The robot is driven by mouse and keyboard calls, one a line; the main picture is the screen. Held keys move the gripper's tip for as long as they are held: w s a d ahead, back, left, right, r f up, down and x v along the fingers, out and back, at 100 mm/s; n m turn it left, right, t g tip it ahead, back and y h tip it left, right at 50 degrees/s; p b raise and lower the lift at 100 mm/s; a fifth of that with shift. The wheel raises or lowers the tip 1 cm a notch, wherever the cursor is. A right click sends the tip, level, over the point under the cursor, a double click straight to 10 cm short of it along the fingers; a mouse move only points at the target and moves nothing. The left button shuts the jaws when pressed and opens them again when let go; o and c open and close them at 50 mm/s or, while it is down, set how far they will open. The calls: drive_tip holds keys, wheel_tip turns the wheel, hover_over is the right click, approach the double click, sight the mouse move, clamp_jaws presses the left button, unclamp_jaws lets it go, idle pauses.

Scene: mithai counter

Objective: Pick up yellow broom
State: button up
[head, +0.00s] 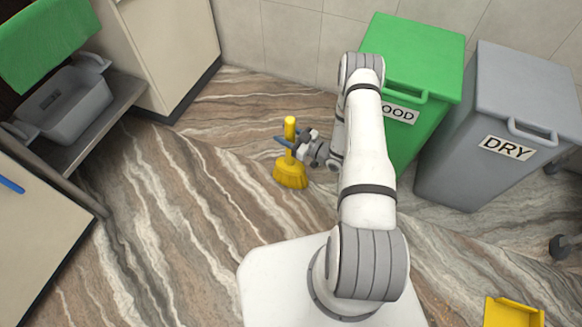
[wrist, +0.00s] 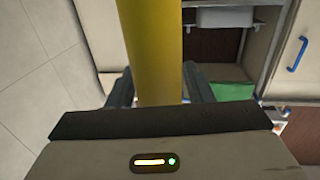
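The yellow broom (head: 290,174) stands upright on the floor in the head view, bristles down, left of the green bin. My gripper (head: 290,144) is at its handle, between the bristle head and the handle's top. In the wrist view the yellow handle (wrist: 154,45) runs between the two fingers of my gripper (wrist: 158,85). Both fingers lie right against the handle's sides, so the gripper looks shut on it.
A green bin (head: 418,50) and a grey bin (head: 520,90) marked DRY stand right of my arm. A yellow dustpan-like object (head: 512,312) lies at the lower right. A shelf with a grey tub (head: 68,103) is at left. The floor (head: 180,210) left of the broom is clear.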

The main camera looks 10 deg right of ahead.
drive_tip(key=c, duration=0.8)
drive_tip(key=shift+o, duration=0.2)
drive_tip(key=shift+r, duration=0.15)
